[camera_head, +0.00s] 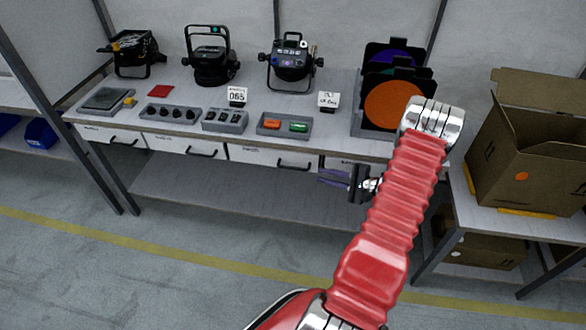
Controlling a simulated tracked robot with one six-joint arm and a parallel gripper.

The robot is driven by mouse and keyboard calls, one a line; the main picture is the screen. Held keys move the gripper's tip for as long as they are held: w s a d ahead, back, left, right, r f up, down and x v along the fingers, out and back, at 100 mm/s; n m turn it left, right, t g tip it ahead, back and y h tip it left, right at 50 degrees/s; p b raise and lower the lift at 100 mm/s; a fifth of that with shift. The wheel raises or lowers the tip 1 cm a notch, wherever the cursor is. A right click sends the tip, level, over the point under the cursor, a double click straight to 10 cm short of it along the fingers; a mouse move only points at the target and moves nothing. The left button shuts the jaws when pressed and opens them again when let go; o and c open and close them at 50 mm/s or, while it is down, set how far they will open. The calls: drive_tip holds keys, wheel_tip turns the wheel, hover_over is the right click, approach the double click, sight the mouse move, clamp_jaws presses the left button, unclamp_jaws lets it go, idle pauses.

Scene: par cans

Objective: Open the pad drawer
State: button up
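Several white drawers with dark handles run under the front edge of the workbench: a far-left drawer (95,133), a second drawer (163,143), a third drawer (250,155) and a right drawer (338,163) partly hidden by my arm. All that shows of them looks shut. Their labels are too small to read, so I cannot tell which is the pad drawer. My gripper (327,178) is just below the right drawer in the picture, its thin purplish fingers pointing left. The fingers look apart, with nothing between them. I see no contact with a handle.
The workbench (215,93) holds stage lamps (290,62), small grey trays (171,113) and a rack with an orange disc (393,104). A cardboard box (530,150) stands on a table at right. A lower shelf (220,195) lies under the drawers. The floor in front is clear.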

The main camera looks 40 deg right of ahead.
sight(297, 169)
drive_tip(key=x, duration=1.3)
drive_tip(key=shift+w+a+f, duration=0.15)
drive_tip(key=shift+w, duration=0.1)
drive_tip(key=shift+c, duration=0.2)
clamp_jaws()
